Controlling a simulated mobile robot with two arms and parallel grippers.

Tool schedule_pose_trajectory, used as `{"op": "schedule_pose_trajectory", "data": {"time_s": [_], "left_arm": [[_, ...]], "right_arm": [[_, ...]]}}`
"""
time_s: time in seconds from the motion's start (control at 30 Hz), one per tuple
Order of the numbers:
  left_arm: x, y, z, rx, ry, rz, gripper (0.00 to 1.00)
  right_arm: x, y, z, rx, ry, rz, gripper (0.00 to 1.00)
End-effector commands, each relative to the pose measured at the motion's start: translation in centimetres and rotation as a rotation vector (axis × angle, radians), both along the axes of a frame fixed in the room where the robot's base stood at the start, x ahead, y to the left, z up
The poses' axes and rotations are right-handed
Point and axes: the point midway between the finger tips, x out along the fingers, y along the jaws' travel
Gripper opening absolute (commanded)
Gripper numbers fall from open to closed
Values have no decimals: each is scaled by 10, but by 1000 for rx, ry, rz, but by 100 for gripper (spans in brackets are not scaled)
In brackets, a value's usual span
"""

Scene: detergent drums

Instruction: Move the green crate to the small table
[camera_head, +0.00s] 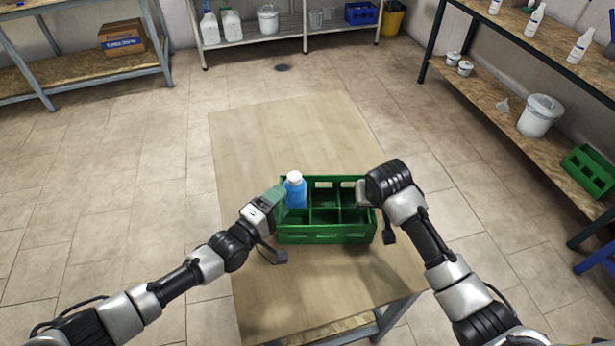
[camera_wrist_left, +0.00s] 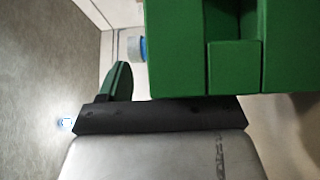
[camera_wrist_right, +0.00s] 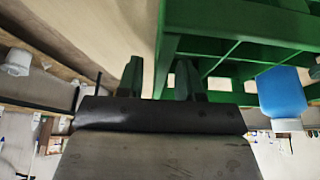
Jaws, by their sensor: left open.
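The green crate (camera_head: 325,236) stands on a wooden table (camera_head: 255,130), divided into compartments. A blue bottle with a white cap (camera_head: 296,192) stands in its back left compartment. My left gripper (camera_head: 275,203) is open at the crate's left wall. In the left wrist view one finger shows beside the crate (camera_wrist_left: 178,50); the other is hidden. My right gripper (camera_head: 364,193) is at the crate's right wall. In the right wrist view its fingers (camera_wrist_right: 158,80) stand apart, with the crate's edge (camera_wrist_right: 168,55) between them and a gap to one finger. I cannot tell which table is the small one.
A shelf at right (camera_head: 500,100) holds white bottles, a white bucket (camera_head: 540,115) and another green crate (camera_head: 588,172). Blue framework (camera_head: 598,254) shows at the right edge. Back shelves hold jugs (camera_head: 231,25) and a cardboard box (camera_head: 122,37). The tiled floor at left is clear.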

Motion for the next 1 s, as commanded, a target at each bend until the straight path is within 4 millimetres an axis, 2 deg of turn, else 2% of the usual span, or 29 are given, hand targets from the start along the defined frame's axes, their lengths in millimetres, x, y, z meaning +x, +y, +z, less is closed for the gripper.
{"op": "schedule_pose_trajectory", "data": {"time_s": [0.03, 0.17, 0.53, 0.7, 1.0], "left_arm": [[-10, 5, -18, 25, 34, -2, 85], [-23, 19, -18, 27, 33, -1, 86], [-78, 68, -10, 15, 15, -1, 88], [-90, 79, -5, 8, 5, 0, 88], [-92, 81, -3, 2, -1, 0, 88]], "right_arm": [[0, 0, -1, 0, 0, 0, 36], [0, 0, -1, 0, 0, 0, 36], [1, -3, -1, -4, -1, -5, 36], [0, -1, 0, -2, -1, -2, 36], [0, 0, 0, -1, 0, 0, 36]]}}
